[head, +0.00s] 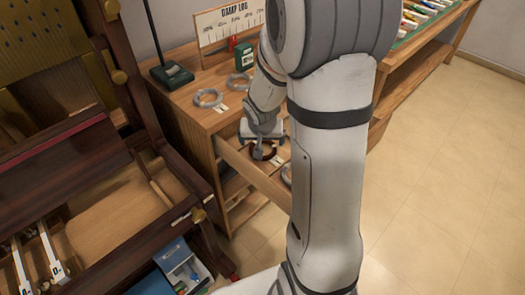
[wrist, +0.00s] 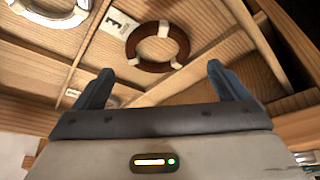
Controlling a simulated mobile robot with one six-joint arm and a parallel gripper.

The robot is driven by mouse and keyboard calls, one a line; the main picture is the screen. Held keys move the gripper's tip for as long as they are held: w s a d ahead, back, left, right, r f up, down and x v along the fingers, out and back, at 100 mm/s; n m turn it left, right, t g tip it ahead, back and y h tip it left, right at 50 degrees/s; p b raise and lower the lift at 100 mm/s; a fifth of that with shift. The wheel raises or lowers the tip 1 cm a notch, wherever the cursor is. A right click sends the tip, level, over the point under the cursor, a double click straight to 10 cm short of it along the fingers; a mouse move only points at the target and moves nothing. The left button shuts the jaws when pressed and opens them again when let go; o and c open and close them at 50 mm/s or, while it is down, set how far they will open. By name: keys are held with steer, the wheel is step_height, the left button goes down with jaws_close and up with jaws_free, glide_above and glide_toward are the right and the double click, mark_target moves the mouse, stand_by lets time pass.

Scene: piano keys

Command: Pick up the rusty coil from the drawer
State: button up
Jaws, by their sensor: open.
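The rusty coil (wrist: 183,42) is a dark reddish-brown ring with pale wraps, lying in a compartment of the open wooden drawer (head: 258,178). A white card marked 3 (wrist: 115,22) is beside it. My gripper (wrist: 160,74) is open, its two dark fingers spread, with nothing between them. In the wrist view the coil lies beyond the fingertips, roughly centred between them. In the head view my gripper (head: 262,138) is over the drawer, and a dark part of the coil (head: 257,155) shows just below it. My arm hides part of the drawer.
A silvery coil (wrist: 55,18) lies in the neighbouring compartment, past a wooden divider. On the cabinet top are grey coils (head: 208,98), a green box (head: 244,56) and a lamp base (head: 172,76). The opened piano (head: 110,190) stands close at left. Floor at right is clear.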

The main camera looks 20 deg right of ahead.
mark_target(272, 158)
steer(key=b+x, duration=0.2)
steer(key=x, duration=0.3)
steer(key=shift+d+f, duration=0.2)
steer(key=shift+f, duration=0.2)
steer(key=shift+c, duration=0.5)
steer(key=c, duration=0.7)
